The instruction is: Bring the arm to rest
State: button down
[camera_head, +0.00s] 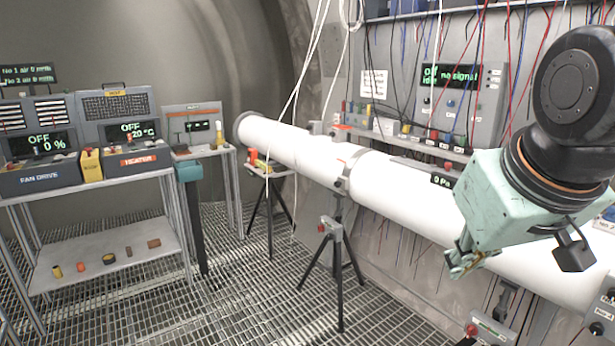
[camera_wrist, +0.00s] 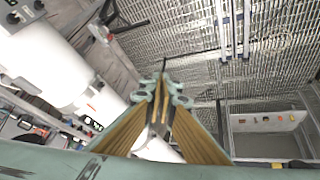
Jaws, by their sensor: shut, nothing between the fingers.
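My arm comes in from the right of the head view, with its black joint above a pale green gripper body. My gripper (camera_head: 462,262) hangs in front of the white pipe (camera_head: 400,190), pointing down and to the left. In the wrist view my gripper (camera_wrist: 160,90) has its fingers together, with nothing between them. The white pipe (camera_wrist: 50,60) runs along the left of that view, and the grating floor lies beyond the fingertips. I cannot tell how far the gripper is from the pipe.
Black tripods (camera_head: 338,260) hold the pipe above the grating floor (camera_head: 250,310). A bench with the fan drive (camera_head: 38,175) and heater (camera_head: 135,160) stands at left, small parts on its lower shelf (camera_head: 110,270). Cables (camera_head: 440,70) hang behind the pipe. The floor between bench and tripods is clear.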

jog(key=s+a+g, duration=0.1)
jog(key=s, duration=0.7)
jog(key=s+a+f+m+g, duration=0.1)
jog(key=s+a, duration=0.1)
jog(key=s, duration=0.7)
jog(key=shift+f+y, duration=0.3)
jog(key=c, duration=3.4)
grip_release()
jog(key=shift+a, duration=0.1)
jog(key=shift+c, duration=0.2)
